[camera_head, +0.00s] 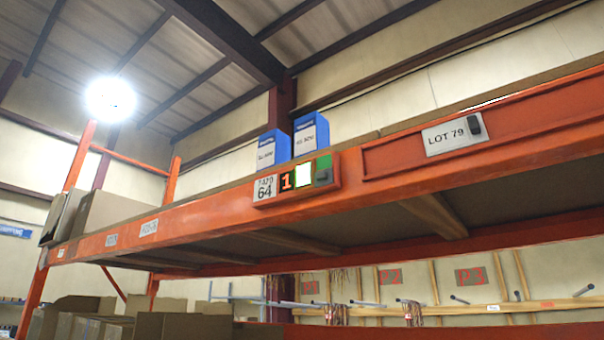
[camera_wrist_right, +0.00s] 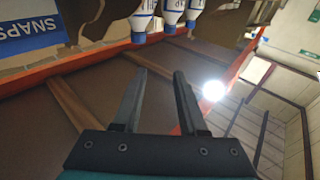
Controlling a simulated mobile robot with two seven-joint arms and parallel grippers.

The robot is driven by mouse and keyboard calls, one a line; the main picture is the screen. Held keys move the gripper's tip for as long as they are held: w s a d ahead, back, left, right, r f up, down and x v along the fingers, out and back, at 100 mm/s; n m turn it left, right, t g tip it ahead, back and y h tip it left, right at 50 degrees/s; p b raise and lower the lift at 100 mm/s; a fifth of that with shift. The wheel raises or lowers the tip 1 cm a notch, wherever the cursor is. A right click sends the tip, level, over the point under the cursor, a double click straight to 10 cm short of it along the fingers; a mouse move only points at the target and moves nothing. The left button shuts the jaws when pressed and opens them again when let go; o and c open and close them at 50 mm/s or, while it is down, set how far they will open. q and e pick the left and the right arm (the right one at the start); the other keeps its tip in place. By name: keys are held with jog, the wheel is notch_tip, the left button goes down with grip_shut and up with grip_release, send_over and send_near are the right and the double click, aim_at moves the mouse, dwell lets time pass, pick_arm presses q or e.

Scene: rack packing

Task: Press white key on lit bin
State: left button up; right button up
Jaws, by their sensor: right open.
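In the head view a light module (camera_head: 296,181) is fixed to the front of the orange shelf beam. It has a label reading 64, a dark display with a lit orange "1" (camera_head: 287,182), a bright white key (camera_head: 303,176) and a green part (camera_head: 324,169) with a dark piece on it. Two blue and white boxes (camera_head: 273,149) stand on the shelf just above. My right gripper (camera_wrist_right: 160,74) shows only in the right wrist view. Its fingers are apart with nothing between them. The white key cannot be made out in that view. My left gripper is not in view.
The orange shelf beam (camera_head: 180,219) runs across the head view, with a LOT 79 label (camera_head: 453,135) to the right. Cardboard boxes (camera_head: 110,208) are at the left. In the wrist view, blue-capped white bottles (camera_wrist_right: 171,14) and a SNAPS box (camera_wrist_right: 30,27) appear near the top.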

grip_shut()
dwell(1.0)
